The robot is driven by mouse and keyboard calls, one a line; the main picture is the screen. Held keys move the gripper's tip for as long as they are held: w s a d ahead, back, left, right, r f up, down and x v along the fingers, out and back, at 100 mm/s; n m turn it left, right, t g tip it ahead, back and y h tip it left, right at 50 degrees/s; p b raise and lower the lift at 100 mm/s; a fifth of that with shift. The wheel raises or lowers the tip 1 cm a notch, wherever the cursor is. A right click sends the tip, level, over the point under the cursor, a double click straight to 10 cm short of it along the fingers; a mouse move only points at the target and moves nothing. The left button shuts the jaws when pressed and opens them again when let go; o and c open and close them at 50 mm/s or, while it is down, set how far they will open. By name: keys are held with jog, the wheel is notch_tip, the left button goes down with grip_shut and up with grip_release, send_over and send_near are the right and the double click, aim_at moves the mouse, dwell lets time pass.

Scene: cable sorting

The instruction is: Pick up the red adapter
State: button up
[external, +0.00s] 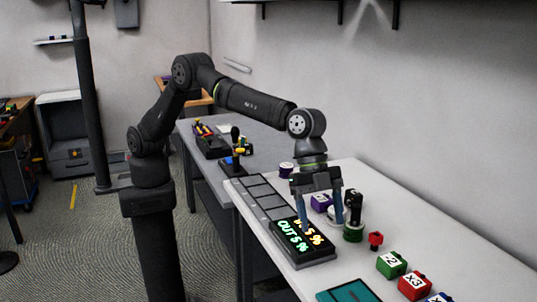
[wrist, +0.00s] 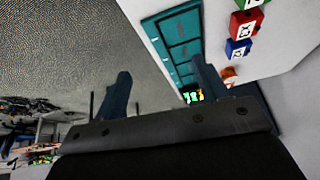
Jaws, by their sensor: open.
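A small red piece (external: 375,240), which looks like the red adapter, stands on the white table right of the black-and-green device. My gripper (external: 321,226) points down over the black display box, left of the red piece and apart from it. Its two blue-grey fingers are spread with nothing between them. In the wrist view my gripper (wrist: 162,68) also shows open and empty. An orange-red object (wrist: 229,72) shows there beside the right finger, partly hidden; I cannot tell if it is the same piece.
The display box (external: 290,245) has lit text. A black-and-green device (external: 353,225) stands close right of my fingers. Green (external: 391,264) and red (external: 415,286) marked cubes and a teal tray (external: 348,291) lie nearer the front. A wall runs behind the table.

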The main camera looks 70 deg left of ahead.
jog(key=shift+c, duration=1.1)
send_near(375, 233)
jog(key=shift+n+y, duration=0.3)
jog(key=x, duration=1)
jog(key=shift+d+f, duration=0.15)
jog(key=shift+d, duration=0.2)
jog(key=c, duration=1.1)
